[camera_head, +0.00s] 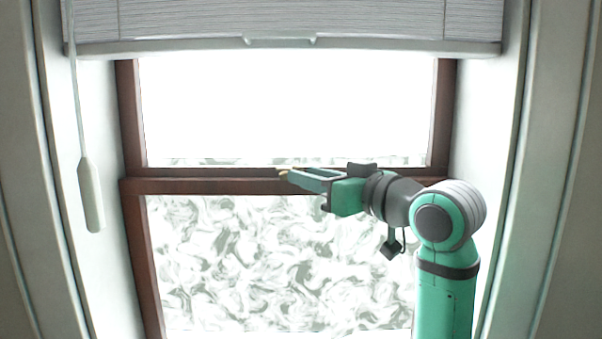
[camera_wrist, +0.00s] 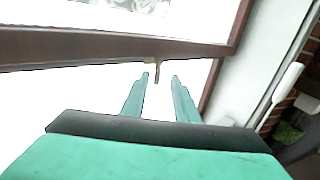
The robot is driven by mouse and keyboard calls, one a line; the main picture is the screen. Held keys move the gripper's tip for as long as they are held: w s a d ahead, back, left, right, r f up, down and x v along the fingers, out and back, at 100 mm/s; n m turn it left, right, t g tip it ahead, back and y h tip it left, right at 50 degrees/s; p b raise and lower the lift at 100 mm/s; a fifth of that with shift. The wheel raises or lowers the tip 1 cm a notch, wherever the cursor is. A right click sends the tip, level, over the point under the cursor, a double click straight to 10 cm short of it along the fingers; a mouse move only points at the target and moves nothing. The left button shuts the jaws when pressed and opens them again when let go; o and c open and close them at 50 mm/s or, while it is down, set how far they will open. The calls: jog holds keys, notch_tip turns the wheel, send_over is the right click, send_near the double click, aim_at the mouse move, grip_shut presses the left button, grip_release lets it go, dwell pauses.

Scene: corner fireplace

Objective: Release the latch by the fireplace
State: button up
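A small brass-coloured latch (camera_head: 284,173) sits on the brown middle rail (camera_head: 210,186) of the sash window. It also shows in the wrist view (camera_wrist: 156,70) as a small piece hanging from the rail's edge. My gripper (camera_head: 290,178) reaches in from the right, with its fingertips at the latch in the head view. In the wrist view the two green fingers (camera_wrist: 160,77) are apart, with the latch at the gap between their tips, nearer the left one. Contact cannot be told. Nothing is clamped between the fingers.
A grey blind (camera_head: 290,25) covers the window top. A cord with a pale pull (camera_head: 91,195) hangs at the left; a pale pull also shows at the wrist view's right (camera_wrist: 287,84). White side walls (camera_head: 95,130) flank the window. Brickwork and a green plant (camera_wrist: 288,133) show at the wrist view's right edge.

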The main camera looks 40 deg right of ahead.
jog(key=shift+w+d, duration=0.15)
jog(key=shift+w, duration=0.9)
jog(key=shift+w+d, duration=0.1)
jog(key=shift+w, duration=0.95)
